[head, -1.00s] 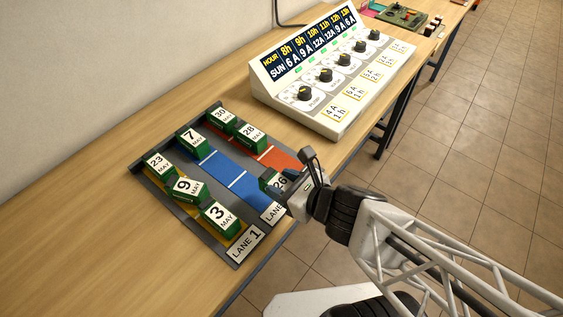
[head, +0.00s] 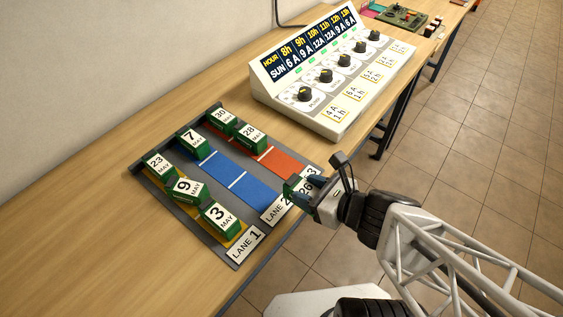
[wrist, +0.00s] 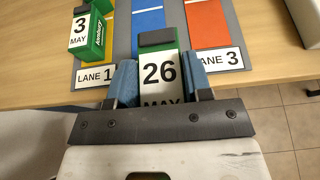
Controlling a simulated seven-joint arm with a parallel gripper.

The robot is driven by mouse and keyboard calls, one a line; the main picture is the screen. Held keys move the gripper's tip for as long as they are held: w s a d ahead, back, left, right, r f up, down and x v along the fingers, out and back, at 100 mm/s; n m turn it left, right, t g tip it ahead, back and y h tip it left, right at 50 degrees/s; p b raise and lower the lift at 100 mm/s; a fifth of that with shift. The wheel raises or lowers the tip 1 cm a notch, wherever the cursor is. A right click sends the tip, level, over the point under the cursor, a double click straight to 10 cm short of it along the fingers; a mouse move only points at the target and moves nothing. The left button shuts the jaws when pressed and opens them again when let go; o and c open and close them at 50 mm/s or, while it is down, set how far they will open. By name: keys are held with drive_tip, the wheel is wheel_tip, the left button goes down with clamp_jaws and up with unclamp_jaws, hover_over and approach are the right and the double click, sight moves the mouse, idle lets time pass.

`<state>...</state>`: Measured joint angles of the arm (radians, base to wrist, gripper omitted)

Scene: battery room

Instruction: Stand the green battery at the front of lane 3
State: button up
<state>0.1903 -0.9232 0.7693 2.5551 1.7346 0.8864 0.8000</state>
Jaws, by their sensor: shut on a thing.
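My gripper (head: 306,189) is shut on the green battery (wrist: 157,72), which has a white label reading 26 MAY. In the head view the held battery (head: 292,188) is partly hidden by the fingers, at the front edge of the rack between the lane 2 and lane 3 labels. In the wrist view it stands between the two blue finger pads. Lane 3 is the orange-red strip (head: 285,161), with batteries 30 MAY (head: 222,117) and 28 MAY (head: 250,136) at its back and middle. Its front part is bare. Its label (wrist: 222,60) is partly covered by a finger.
Lane 2 (head: 222,172) is blue, with battery 7 MAY (head: 191,139) at its back. Lane 1, yellow, holds batteries 23 MAY (head: 158,165), 9 MAY (head: 186,191) and 3 MAY (head: 220,217). A control panel (head: 335,75) stands behind the rack to the right.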

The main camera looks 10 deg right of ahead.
drive_tip(key=shift+s+d, duration=0.1)
drive_tip(key=shift+d, duration=0.05)
idle(0.5)
drive_tip(key=w+a, duration=0.1)
drive_tip(key=w, duration=0.4)
drive_tip(key=w+a+f, duration=0.1)
drive_tip(key=w, duration=0.4)
drive_tip(key=w+a, duration=0.2)
drive_tip(key=w, duration=0.3)
drive_tip(key=shift+w+f, duration=0.25)
drive_tip(key=shift+w, duration=0.05)
drive_tip(key=shift+f, duration=0.1)
drive_tip(key=shift+f, duration=1.65)
drive_tip(key=shift+f, duration=0.1)
drive_tip(key=o, duration=1.3)
drive_tip(key=shift+f, duration=0.1)
